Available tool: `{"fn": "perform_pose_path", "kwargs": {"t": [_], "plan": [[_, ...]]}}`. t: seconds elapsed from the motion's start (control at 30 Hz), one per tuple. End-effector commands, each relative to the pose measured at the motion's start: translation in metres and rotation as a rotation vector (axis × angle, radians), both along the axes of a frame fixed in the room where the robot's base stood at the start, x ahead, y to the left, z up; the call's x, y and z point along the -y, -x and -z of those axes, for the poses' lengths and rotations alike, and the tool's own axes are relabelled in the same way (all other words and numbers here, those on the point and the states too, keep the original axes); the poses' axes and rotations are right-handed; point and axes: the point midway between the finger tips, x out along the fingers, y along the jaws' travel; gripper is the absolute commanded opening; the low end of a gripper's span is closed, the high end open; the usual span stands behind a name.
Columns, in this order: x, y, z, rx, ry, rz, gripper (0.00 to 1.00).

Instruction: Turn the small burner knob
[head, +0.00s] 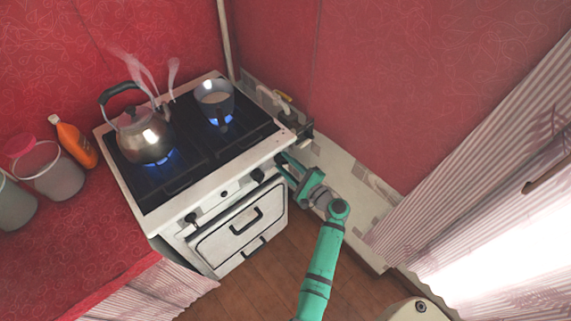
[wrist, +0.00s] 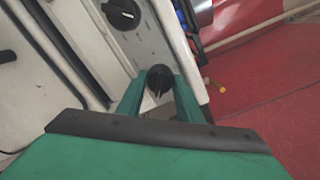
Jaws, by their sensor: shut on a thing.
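The white stove (head: 232,205) has dark knobs along its front panel. My gripper (head: 284,164) is at the right end of that panel, reaching in from the right. In the wrist view my gripper (wrist: 160,88) has its two green fingers on either side of a small dark knob (wrist: 160,76) and is shut on it. In the head view that knob is hidden by the fingers. A larger dark knob (wrist: 122,13) with a pale mark is further along the panel. It also shows in the head view (head: 258,174), left of my gripper.
A steaming kettle (head: 144,138) and a pot (head: 214,98) stand over blue flames. An orange bottle (head: 77,145) and jars (head: 53,172) are on the red counter (head: 90,235) at left. Oven handles (head: 246,221) are below the knobs. Wooden floor (head: 275,275) is open in front.

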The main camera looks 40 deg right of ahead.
Motion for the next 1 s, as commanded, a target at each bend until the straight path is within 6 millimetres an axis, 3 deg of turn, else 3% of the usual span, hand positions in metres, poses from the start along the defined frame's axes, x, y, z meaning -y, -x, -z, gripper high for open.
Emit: {"fn": "perform_pose_path", "kwargs": {"t": [0.33, 0.9, 0.93, 1.0], "plan": [[0.0002, 0.0007, 0.0012, -0.014, -0.15, 0.001, 0.11], [0.0002, 0.0008, 0.0013, -0.016, -0.181, 0.001, 0.11], [0.0002, 0.0008, 0.0014, -0.016, -0.181, 0.001, 0.38], [0.0002, 0.0007, 0.0012, -0.016, -0.18, 0.001, 0.52]]}}
